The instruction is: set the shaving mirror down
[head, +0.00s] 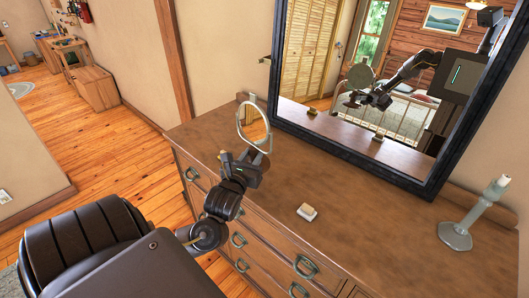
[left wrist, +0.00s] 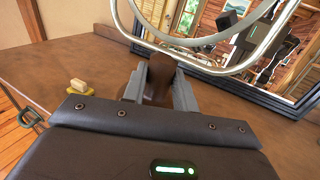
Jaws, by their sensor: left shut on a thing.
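The shaving mirror (head: 254,121) is a round, pale-rimmed mirror, held roughly upright over the left part of the wooden dresser top (head: 355,220). My left gripper (head: 252,160) is shut on its brown lower part, just below the ring. In the left wrist view, the brown part shows between the two grey fingers (left wrist: 160,86), with the metal ring (left wrist: 190,40) beyond. The fingers hide much of the lower part. I cannot tell whether its foot touches the dresser. My right gripper is not in view.
A large black-framed mirror (head: 436,178) stands along the back. A grey-green candlestick (head: 456,235) stands at the right. A small box (head: 243,98) sits at the far-left corner. The dresser's middle has bare room.

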